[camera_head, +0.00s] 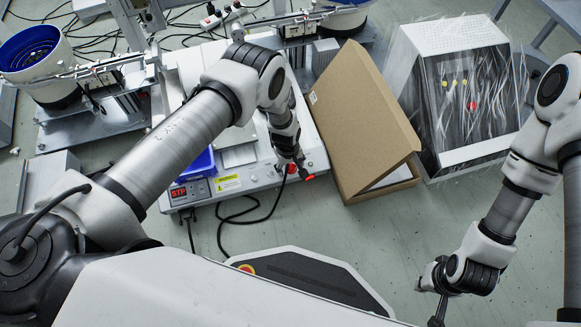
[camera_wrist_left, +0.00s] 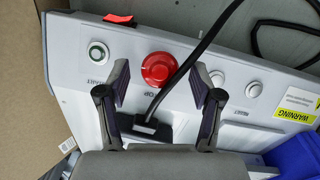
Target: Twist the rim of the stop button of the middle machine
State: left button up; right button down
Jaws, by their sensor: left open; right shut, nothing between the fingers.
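The middle machine (camera_head: 258,178) is a light grey box with a sloped front panel; it also fills the left wrist view (camera_wrist_left: 75,60). Its stop button is a round red knob (camera_wrist_left: 159,69) on that panel, and in the head view it shows as a small red spot (camera_head: 291,168) beside my gripper. My left gripper (camera_head: 290,163) is open over the panel. In the left wrist view its fingers (camera_wrist_left: 159,82) lie to either side of the knob, with gaps visible; whether they are down at its height I cannot tell. My right gripper (camera_head: 437,314) is shut and empty, low at the right.
A black cable (camera_wrist_left: 185,75) crosses the panel close to the knob. White buttons (camera_wrist_left: 253,88) and a red rocker switch (camera_wrist_left: 118,18) sit on the panel. A cardboard box (camera_head: 355,115) leans right of the machine. A wrapped machine (camera_head: 460,42) stands further right.

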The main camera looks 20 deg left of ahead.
pick_arm(q)
jog(key=c, duration=1.2)
jog(key=shift+o, duration=0.2)
